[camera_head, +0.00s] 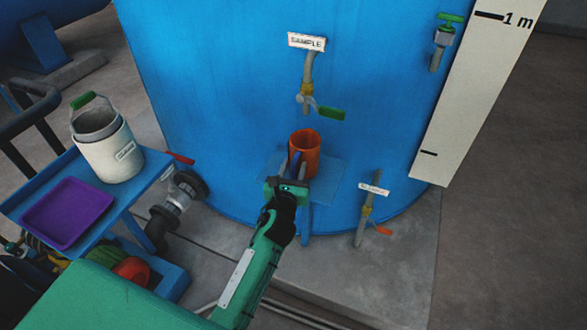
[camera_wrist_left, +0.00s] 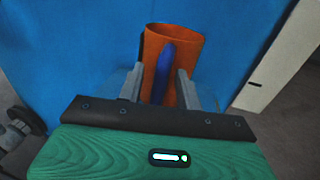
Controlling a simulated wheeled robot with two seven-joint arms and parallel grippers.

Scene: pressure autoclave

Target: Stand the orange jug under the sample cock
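The orange jug (camera_head: 304,153) stands upright on a small blue shelf (camera_head: 327,184) fixed against the blue tank. The sample cock (camera_head: 307,98), with a green lever and a SAMPLE sign (camera_head: 306,41), is directly above it, with clear space between spout and rim. My left gripper (camera_head: 291,175) is at the jug's near side. In the left wrist view the jug (camera_wrist_left: 187,48) shows its blue handle (camera_wrist_left: 163,72) between the two grey fingers of the gripper (camera_wrist_left: 160,78). The fingers are apart, with gaps on both sides of the handle. My right gripper does not show.
At the left, a blue cart (camera_head: 151,172) bears a white lidless pail (camera_head: 109,155) with a green handle and a purple tray (camera_head: 67,212). A valve pipe (camera_head: 168,212) stands left of the shelf, and a low drain cock (camera_head: 366,216) right of it.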

